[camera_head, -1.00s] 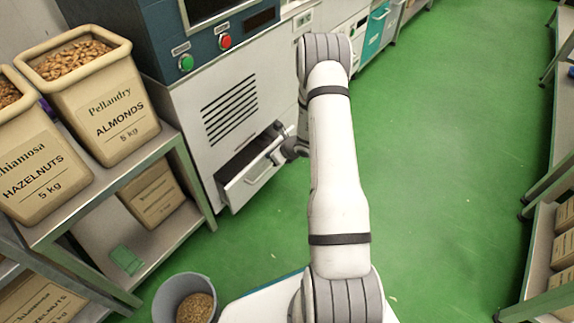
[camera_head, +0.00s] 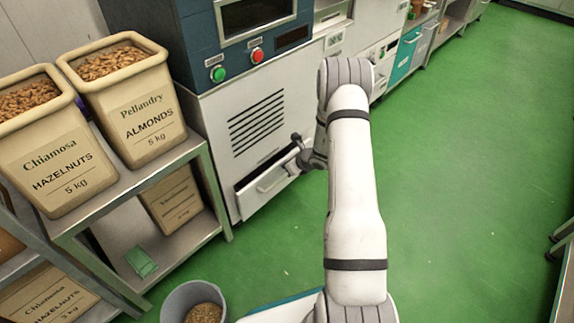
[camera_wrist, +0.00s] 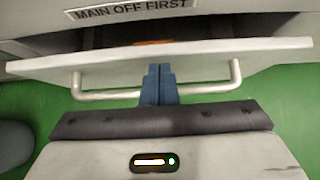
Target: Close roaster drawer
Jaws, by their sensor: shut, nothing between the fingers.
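The roaster (camera_head: 240,105) is a white cabinet with a dark blue upper panel. Its drawer (camera_head: 266,179) is low on the front and stands partly open, with a dark gap above its front. In the wrist view the drawer front (camera_wrist: 205,58) spans the picture, with a bar handle (camera_wrist: 112,94) on it. My gripper (camera_wrist: 160,72) has its blue fingers shut and empty, pointing at the middle of the drawer front. They cover the middle of the handle; whether the tips touch the front I cannot tell. In the head view the gripper is small beside the drawer's right end.
A metal shelf (camera_head: 205,160) with a hazelnut bin (camera_head: 58,160) and an almond bin (camera_head: 140,125) stands left of the roaster. A grey bucket (camera_head: 172,303) of brown bits is on the floor. Green floor (camera_head: 450,150) is clear on the right.

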